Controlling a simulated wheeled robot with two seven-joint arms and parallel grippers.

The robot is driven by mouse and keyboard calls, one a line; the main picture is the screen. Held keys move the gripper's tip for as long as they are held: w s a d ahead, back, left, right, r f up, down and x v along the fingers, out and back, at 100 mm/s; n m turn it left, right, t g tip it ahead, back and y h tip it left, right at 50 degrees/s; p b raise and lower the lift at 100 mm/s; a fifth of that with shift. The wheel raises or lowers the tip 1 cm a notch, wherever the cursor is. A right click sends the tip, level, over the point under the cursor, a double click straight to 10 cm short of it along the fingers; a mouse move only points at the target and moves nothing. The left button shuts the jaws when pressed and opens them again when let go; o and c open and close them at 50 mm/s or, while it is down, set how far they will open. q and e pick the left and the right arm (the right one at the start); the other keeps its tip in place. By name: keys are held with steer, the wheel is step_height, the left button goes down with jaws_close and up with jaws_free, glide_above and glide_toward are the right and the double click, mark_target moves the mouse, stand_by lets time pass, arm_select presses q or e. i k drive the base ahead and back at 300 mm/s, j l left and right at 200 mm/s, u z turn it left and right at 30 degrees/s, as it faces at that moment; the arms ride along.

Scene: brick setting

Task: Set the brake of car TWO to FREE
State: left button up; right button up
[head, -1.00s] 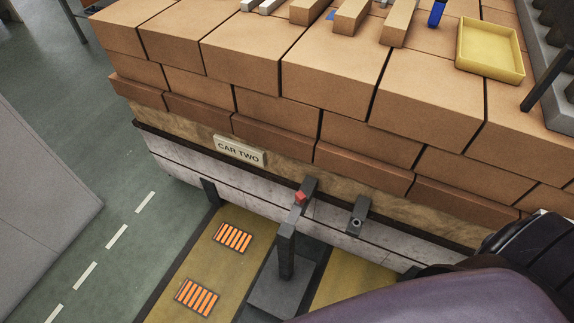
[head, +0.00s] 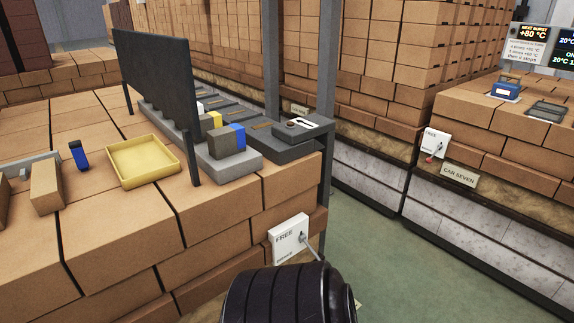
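A white brake plate (head: 284,243) is on the end of the near brick stack. It reads FREE at the top; smaller lettering below is hard to read. A thin grey lever (head: 312,246) on it slants down to the right, and its lower end is partly hidden by my arm. This stack carries the same yellow tray (head: 146,180) seen above the CAR TWO sign earlier; that sign is out of view now. A black ribbed part of my arm (head: 280,297) covers the bottom middle, just below the plate. Neither gripper shows.
At right, another stack has a CAR SEVEN sign (head: 460,175) and its own FREE plate (head: 434,142) with a red-ended lever. A black upright panel (head: 157,80), grey block (head: 225,160) and blue item (head: 78,155) stand on the near stack. Green floor (head: 375,250) lies between the stacks.

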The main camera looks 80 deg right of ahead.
mark_target(303, 238)
steer(key=z, duration=3.05)
